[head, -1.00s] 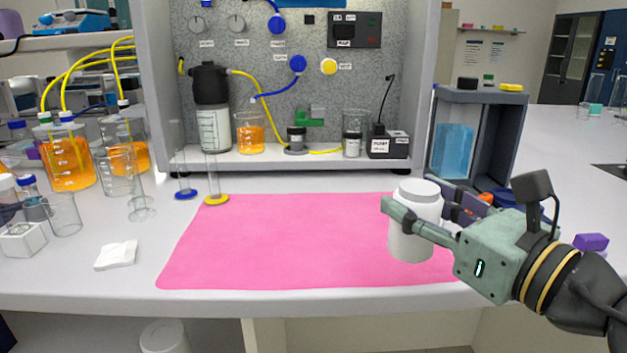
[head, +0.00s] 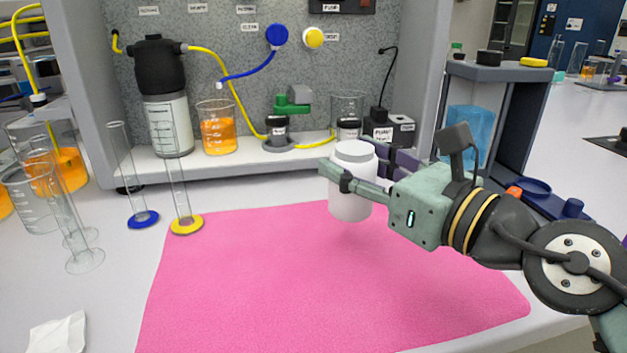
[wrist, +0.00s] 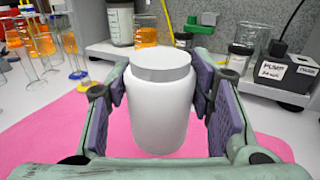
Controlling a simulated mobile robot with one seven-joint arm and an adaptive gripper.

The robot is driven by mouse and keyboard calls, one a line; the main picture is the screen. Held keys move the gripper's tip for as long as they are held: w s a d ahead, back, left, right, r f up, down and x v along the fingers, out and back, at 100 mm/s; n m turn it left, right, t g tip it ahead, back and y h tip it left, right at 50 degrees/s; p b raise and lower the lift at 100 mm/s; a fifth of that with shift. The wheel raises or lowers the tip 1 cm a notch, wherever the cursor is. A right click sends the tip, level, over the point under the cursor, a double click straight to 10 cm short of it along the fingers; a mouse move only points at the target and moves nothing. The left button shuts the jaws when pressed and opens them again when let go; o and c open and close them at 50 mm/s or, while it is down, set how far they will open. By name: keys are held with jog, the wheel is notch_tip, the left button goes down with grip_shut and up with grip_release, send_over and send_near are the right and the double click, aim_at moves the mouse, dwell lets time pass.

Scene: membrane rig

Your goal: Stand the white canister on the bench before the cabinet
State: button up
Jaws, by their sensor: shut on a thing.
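The white canister (head: 351,190) has a grey-white lid and is upright between the fingers of my gripper (head: 355,183). My gripper is shut on its sides. In the wrist view the canister (wrist: 160,112) fills the middle, with a purple-padded finger on each side. The canister is over the pink mat (head: 290,290) on the bench (head: 90,285), in front of the grey cabinet (head: 240,178). A faint shadow shows near its base; I cannot tell for sure whether the base touches the mat.
Glass cylinders with a blue base (head: 143,220) and a yellow base (head: 187,224) stand left of the mat. An orange-filled beaker (head: 218,132) and a pump box (head: 390,130) are on the cabinet floor. A dark frame (head: 510,120) stands at right.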

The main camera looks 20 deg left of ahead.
jog(key=w+a+f+p, duration=0.1)
jog(key=w+a, duration=0.2)
jog(key=w+a+f+p, duration=0.1)
jog(key=w+a+f, duration=0.1)
jog(key=w+a, duration=0.2)
jog(key=w+a+f+p, duration=0.1)
jog(key=w+a, duration=0.3)
jog(key=shift+f, duration=0.5)
jog(key=shift+f+b, duration=0.25)
jog(key=shift+b, duration=0.05)
jog(key=o, duration=1.5)
jog(key=shift+r, duration=0.1)
